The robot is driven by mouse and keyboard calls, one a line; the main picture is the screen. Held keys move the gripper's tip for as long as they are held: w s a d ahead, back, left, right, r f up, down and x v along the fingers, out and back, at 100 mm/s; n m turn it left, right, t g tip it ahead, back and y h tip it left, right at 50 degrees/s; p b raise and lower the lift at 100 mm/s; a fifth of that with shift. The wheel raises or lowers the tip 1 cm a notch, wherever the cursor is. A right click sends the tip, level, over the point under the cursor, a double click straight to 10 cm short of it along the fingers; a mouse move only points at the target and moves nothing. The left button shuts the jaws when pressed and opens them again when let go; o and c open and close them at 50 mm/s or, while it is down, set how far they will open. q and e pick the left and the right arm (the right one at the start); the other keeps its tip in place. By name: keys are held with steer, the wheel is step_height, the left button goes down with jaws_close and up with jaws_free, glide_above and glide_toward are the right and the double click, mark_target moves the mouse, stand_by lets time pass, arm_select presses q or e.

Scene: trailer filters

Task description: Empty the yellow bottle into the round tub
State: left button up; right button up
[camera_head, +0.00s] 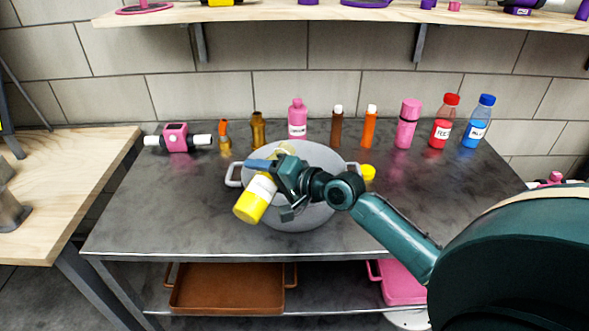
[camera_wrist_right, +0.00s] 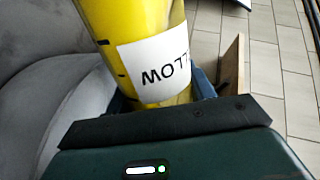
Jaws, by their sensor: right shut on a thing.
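The yellow bottle (camera_head: 249,207) has a white label and is held tilted over the round tub, its wide yellow end toward the lower left in the head view. My right gripper (camera_head: 272,181) is shut around its middle. The bottle (camera_wrist_right: 128,35) also fills the upper middle of the right wrist view, its label upside down. The round grey tub (camera_head: 315,212) stands on the metal table with a handle at each side. A pale yellow patch shows behind the gripper; I cannot tell whether it is the bottle's neck or tub contents. My left gripper is not in view.
A yellow cap-like piece (camera_head: 368,173) sits by the tub's right handle. Several bottles, including a pink one (camera_head: 297,117) and a red one (camera_head: 443,127), line the table's back. A pink device (camera_head: 177,138) stands at back left. The table's front left is clear.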

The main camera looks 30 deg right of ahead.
steer(key=shift+w+d+m, duration=0.3)
steer(key=shift+d+m, duration=0.25)
steer(key=shift+m, duration=0.05)
stand_by(0.4)
steer(key=shift+f+m+g+y+p, duration=0.15)
steer(key=shift+m+g+y+p, duration=0.25)
steer(key=shift+m+y+p, duration=0.15)
stand_by(2.0)
steer(key=shift+w+d+r+m+y+p, duration=0.15)
steer(key=shift+r+m+y+p, duration=0.1)
steer(key=shift+r+m+p, duration=0.5)
stand_by(2.0)
steer(key=shift+w+d+f+m, duration=0.1)
steer(key=shift+d+f+m, duration=0.15)
steer(key=shift+m, duration=0.35)
stand_by(0.7)
steer(key=shift+r+g+y+p, duration=0.1)
steer(key=shift+g+y+p, duration=0.2)
steer(key=shift+y+p, duration=0.15)
